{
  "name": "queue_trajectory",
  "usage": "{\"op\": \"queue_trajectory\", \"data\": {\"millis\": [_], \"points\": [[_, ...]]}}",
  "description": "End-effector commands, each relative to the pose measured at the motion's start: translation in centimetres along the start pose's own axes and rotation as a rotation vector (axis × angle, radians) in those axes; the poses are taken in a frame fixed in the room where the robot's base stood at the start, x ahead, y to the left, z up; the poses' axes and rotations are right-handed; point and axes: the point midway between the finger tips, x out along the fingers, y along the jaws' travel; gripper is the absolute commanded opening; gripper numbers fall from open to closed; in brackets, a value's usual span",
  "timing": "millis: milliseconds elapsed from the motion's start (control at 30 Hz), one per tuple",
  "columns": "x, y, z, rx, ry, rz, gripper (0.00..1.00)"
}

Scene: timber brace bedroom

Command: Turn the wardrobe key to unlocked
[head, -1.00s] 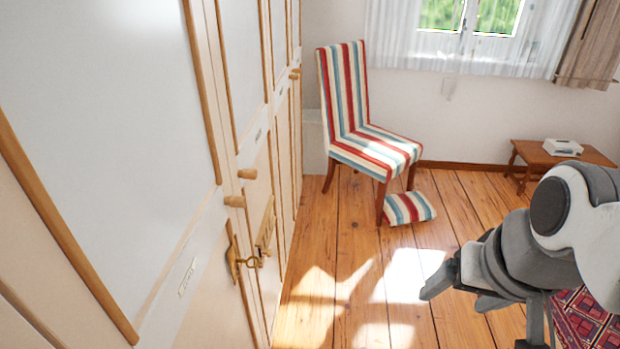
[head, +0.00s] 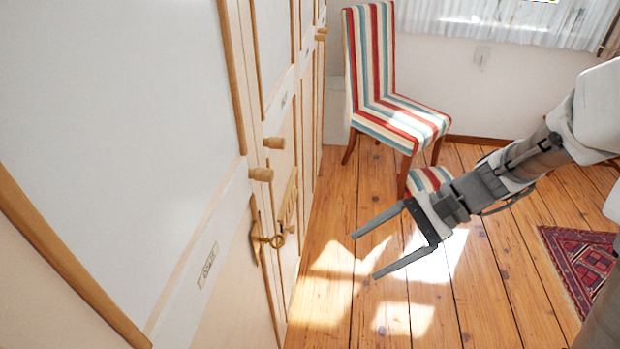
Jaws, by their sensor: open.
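The wardrobe (head: 120,110) fills the left side of the head view, with pale panels and wooden trim; its doors look closed. The brass key (head: 277,241) sticks out of a brass lock plate (head: 254,232) on a door, below two wooden knobs. I cannot tell from its bow how far it is turned. My gripper (head: 364,257) is open and empty, to the right of the key and apart from it. Its two fingers point left towards the wardrobe.
A striped chair (head: 395,112) stands beyond my gripper, with a striped cushion (head: 430,180) on the floor partly behind my arm. Wooden knobs (head: 262,174) jut from the doors above the key. A red patterned rug (head: 585,260) lies at right. Sunlit floor between is clear.

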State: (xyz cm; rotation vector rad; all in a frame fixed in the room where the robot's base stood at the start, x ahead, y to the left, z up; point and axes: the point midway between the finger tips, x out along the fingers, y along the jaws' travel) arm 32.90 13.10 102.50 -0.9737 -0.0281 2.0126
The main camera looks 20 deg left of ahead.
Motion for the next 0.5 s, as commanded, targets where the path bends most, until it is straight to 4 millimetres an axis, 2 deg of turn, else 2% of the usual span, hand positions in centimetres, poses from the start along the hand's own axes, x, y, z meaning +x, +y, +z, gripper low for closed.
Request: {"op": "queue_trajectory", "data": {"millis": [100,500], "points": [[1.8,-0.7,-2.1,0.098,-0.11,-0.063,0.8],[6.2,-3.0,-9.3,0.404,-0.435,-0.302,0.8]]}}
